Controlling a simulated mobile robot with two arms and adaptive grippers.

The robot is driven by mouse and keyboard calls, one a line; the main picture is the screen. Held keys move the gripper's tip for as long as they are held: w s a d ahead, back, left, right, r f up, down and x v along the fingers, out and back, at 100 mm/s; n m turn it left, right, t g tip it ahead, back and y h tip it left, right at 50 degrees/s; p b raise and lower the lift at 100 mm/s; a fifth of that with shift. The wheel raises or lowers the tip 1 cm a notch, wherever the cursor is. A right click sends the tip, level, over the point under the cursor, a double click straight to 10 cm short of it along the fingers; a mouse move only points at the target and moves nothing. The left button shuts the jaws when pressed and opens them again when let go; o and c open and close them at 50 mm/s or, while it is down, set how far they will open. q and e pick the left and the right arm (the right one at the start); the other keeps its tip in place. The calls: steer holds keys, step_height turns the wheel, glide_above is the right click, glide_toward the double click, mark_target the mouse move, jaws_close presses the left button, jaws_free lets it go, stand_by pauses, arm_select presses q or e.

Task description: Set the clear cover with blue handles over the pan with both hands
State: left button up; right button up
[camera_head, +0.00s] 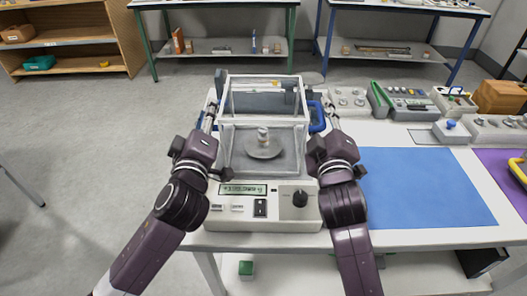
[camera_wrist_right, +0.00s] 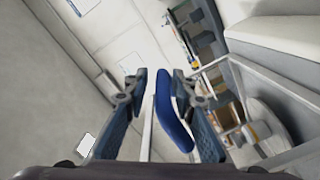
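The clear cover (camera_head: 265,122) is a see-through box with pale edges, around the pan (camera_head: 263,150) of the scale (camera_head: 220,212). I cannot tell whether its lower rim touches the scale. A small metal weight (camera_head: 263,136) stands on the pan. The blue right handle (camera_head: 317,116) also shows in the right wrist view (camera_wrist_right: 172,112), between the fingers of my right gripper (camera_wrist_right: 158,76); a gap shows on its left side. My left gripper (camera_head: 208,116) is at the blue left handle, which is mostly hidden; its finger opening is not clear.
A blue mat (camera_head: 425,185) lies on the white table right of the scale. Grey trays with weights (camera_head: 350,100), a green-edged device (camera_head: 410,103) and a brown box (camera_head: 498,96) stand behind it. A green cube (camera_head: 246,268) lies below the table. Shelves stand further back.

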arm_select(q)
steer(key=o, duration=0.8)
steer(key=shift+o, duration=0.2)
steer(key=s, duration=1.2)
steer(key=shift+a, duration=0.1)
arm_select(e)
steer(key=o, duration=0.8)
